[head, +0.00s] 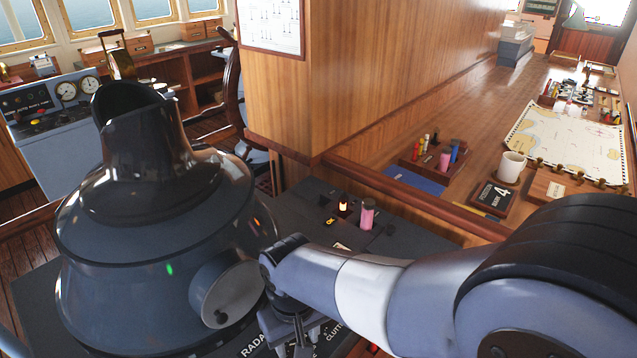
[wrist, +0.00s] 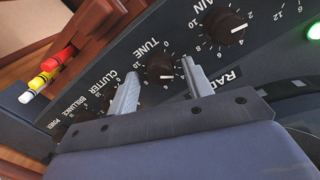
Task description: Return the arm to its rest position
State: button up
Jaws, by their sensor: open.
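My arm stretches in from the lower right of the head view, and its wrist ends low over the radar console (head: 150,280). My gripper (head: 300,340) points down there, partly cut off by the lower edge. In the wrist view my gripper (wrist: 157,82) has its two grey fingers apart with nothing between them. The black TUNE knob (wrist: 160,66) shows just beyond and between the fingertips. Whether a finger touches the panel cannot be told.
The GAIN knob (wrist: 225,26) is beside the right finger. A pink cylinder (head: 367,214) and a small lit lamp (head: 343,205) stand on the console. A white mug (head: 511,167) and a chart (head: 570,145) are on the wooden counter at right. A wooden pillar (head: 290,100) rises behind.

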jog(key=m, duration=0.4)
jog(key=shift+m, duration=0.4)
notch_tip(320, 180, up, 11)
jog(key=shift+f, duration=0.15)
